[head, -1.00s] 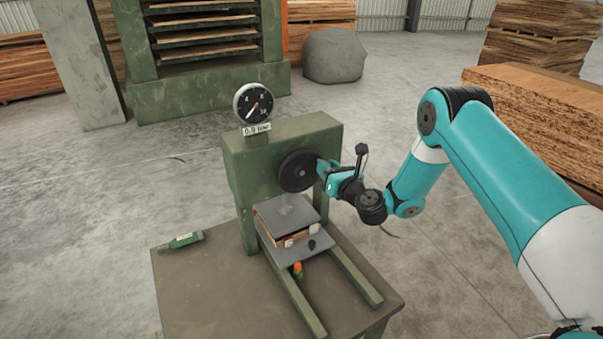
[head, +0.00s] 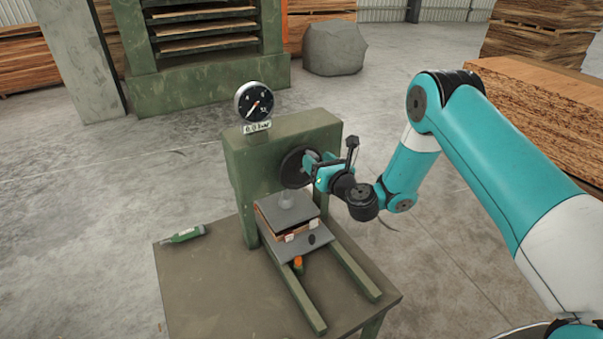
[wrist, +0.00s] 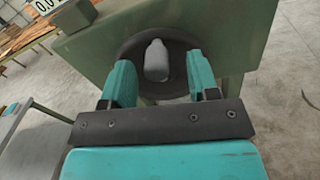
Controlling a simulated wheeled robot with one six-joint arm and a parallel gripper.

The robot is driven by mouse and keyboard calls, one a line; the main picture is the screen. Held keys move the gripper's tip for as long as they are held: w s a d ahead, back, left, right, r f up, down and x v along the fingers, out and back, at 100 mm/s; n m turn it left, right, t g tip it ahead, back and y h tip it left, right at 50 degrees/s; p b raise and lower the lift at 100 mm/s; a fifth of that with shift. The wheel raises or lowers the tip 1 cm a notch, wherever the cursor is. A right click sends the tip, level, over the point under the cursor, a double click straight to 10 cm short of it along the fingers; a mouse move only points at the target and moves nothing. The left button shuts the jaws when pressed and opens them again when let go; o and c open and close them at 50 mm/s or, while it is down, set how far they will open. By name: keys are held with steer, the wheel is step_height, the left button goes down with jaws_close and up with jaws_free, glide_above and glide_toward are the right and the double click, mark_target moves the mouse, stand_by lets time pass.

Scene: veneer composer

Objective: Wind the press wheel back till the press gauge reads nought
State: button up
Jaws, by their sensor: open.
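The press wheel (head: 292,168) is a dark disc on the front of the green press (head: 240,160). In the wrist view the wheel (wrist: 135,45) carries a pale grey knob (wrist: 156,62). My gripper (head: 308,165) is at the wheel. In the wrist view my gripper (wrist: 160,80) is open, with one teal finger on each side of the knob and gaps showing between. The round press gauge (head: 254,102) stands on top of the press, its needle pointing to the lower left. The readout plate (head: 257,127) below it seems to read 0.0.
The press stands on a worn table (head: 200,270). A green bottle-like item (head: 183,235) lies at the table's left. A flat plate (head: 286,208) and stacked sheets sit under the press, with an orange-topped item (head: 298,263) in front.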

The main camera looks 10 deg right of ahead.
steer(key=b+v, duration=0.5)
steer(key=b, duration=0.4)
steer(key=shift+f, duration=0.1)
stand_by(0.5)
steer(key=shift+a+r, duration=0.1)
steer(key=shift+r, duration=0.15)
steer(key=s+a+r+n+g+y+b, duration=0.1)
steer(key=s+a+r+n+g+y, duration=0.5)
steer(key=n, duration=0.6)
steer(key=s+a+r+n+g+y+b, duration=0.15)
steer(key=s+a+n+g, duration=0.25)
steer(key=s+a+n, duration=0.55)
steer(key=s+d+n+g+h, duration=0.3)
steer(key=s+d+n+h, duration=0.1)
steer(key=s+n, duration=0.6)
steer(key=s+d+f+n+g+h, duration=0.1)
steer(key=s+d+n+g+h, duration=0.3)
steer(key=s+d+n, duration=0.3)
steer(key=s+n+h, duration=0.1)
steer(key=s+n, duration=0.2)
steer(key=shift+s+f+b, duration=0.25)
steer(key=shift+f+b, duration=0.05)
